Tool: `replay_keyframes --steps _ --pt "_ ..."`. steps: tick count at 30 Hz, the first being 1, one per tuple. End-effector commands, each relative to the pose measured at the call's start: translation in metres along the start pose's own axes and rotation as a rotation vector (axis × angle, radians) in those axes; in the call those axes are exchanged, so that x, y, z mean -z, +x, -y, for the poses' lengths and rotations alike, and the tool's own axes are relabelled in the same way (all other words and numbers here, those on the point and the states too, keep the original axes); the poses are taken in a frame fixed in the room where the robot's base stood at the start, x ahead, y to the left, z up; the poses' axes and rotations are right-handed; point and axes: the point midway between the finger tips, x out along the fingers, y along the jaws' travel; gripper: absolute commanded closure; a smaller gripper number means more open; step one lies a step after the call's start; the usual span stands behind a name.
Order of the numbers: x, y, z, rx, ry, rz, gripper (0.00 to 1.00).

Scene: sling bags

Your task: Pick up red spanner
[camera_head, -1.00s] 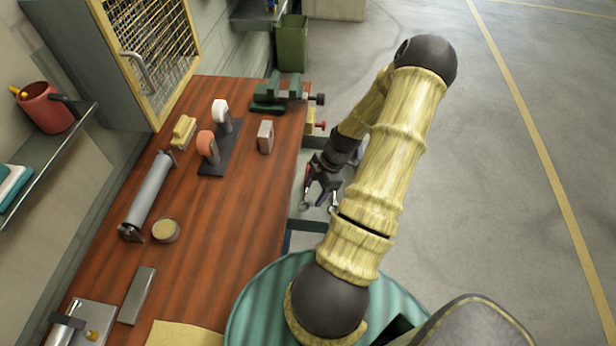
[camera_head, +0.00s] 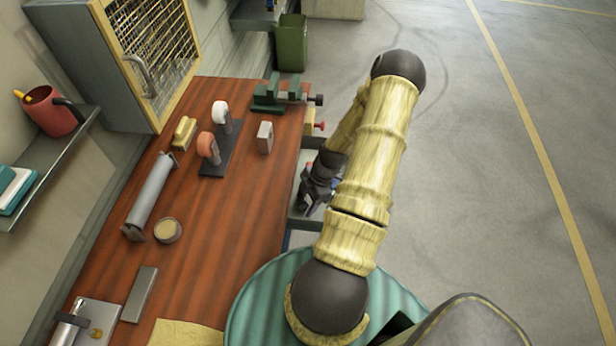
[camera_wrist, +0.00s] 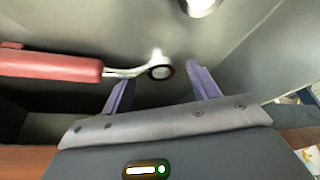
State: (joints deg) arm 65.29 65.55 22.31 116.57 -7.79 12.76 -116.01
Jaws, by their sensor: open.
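The red spanner (camera_wrist: 50,66) shows in the wrist view, with a red handle at the left and a metal neck running right to a ring end (camera_wrist: 160,70). It lies on a grey surface. My gripper (camera_wrist: 161,82) is open, with one purple finger on each side of the ring end in the picture. I cannot tell whether the fingers touch it or how high above it they are. In the head view my gripper (camera_head: 312,200) is over the open drawer (camera_head: 300,216) beside the workbench; I cannot make out the spanner there.
Another shiny metal piece (camera_wrist: 200,5) is cut off at the top of the wrist view. A grey wall (camera_wrist: 270,60) rises at the right. The wooden workbench (camera_head: 225,235) carries a green vise (camera_head: 268,97) and several tools. Open floor lies to the right.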

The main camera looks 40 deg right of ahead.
Motion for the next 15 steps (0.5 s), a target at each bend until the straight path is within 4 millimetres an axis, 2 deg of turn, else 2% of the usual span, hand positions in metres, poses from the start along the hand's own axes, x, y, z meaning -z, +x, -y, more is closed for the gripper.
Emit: replay_keyframes --steps 13,14,15 --pt "0.0012 0.0003 -0.0005 0.001 -0.003 0.0 0.39" --pt "0.0012 0.0003 -0.0005 0.001 -0.003 0.0 0.41" --pt "0.0011 0.0002 -0.0005 0.001 -0.003 0.0 0.49"
